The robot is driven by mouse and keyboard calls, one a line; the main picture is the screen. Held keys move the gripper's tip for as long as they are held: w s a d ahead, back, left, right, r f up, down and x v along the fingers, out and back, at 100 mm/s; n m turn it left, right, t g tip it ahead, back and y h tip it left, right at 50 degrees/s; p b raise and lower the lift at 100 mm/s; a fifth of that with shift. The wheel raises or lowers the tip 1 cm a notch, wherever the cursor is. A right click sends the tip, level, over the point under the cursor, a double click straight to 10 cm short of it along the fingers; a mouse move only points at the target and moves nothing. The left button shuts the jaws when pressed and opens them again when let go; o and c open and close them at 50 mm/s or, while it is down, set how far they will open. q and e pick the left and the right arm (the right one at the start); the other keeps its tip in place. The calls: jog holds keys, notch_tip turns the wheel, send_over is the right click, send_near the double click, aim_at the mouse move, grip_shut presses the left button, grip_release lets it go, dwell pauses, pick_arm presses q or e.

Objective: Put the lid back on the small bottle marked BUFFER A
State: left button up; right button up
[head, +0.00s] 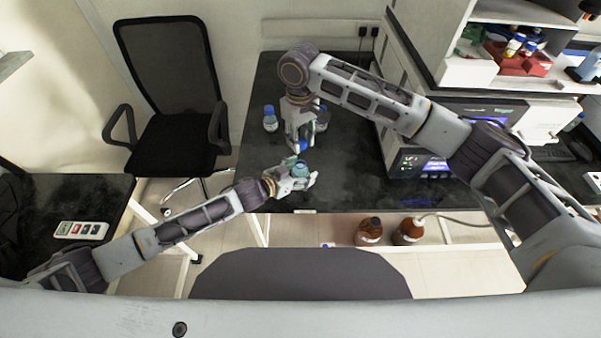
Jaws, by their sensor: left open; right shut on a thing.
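A small bottle (301,167) with a blue-green top stands near the front of the dark bench. My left gripper (304,178) is open and right at this bottle, its fingers partly hiding it; contact cannot be told. My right gripper (298,143) reaches down just behind and above it, shut on a small blue thing that looks like a lid (296,149). A gap between the lid and the bottle is hard to judge. No label is readable, so I cannot confirm BUFFER A.
A blue-capped bottle (270,119) stands at the bench's left. Another bottle (322,119) is partly hidden behind my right gripper. An instrument (420,163) stands to the right. Brown bottles (370,232) stand below the bench edge. The bench (350,180) is clear at front right.

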pick_arm(q)
jog(key=shift+c, duration=0.5)
jog(key=c, duration=1.5)
jog(key=shift+o, duration=0.2)
pick_arm(e)
jog(key=shift+f, duration=2.45)
jog(key=shift+f, duration=0.2)
jog(key=shift+s+f, duration=0.1)
jog(key=shift+f, duration=0.6)
jog(key=shift+f, duration=0.6)
pick_arm(q)
grip_shut()
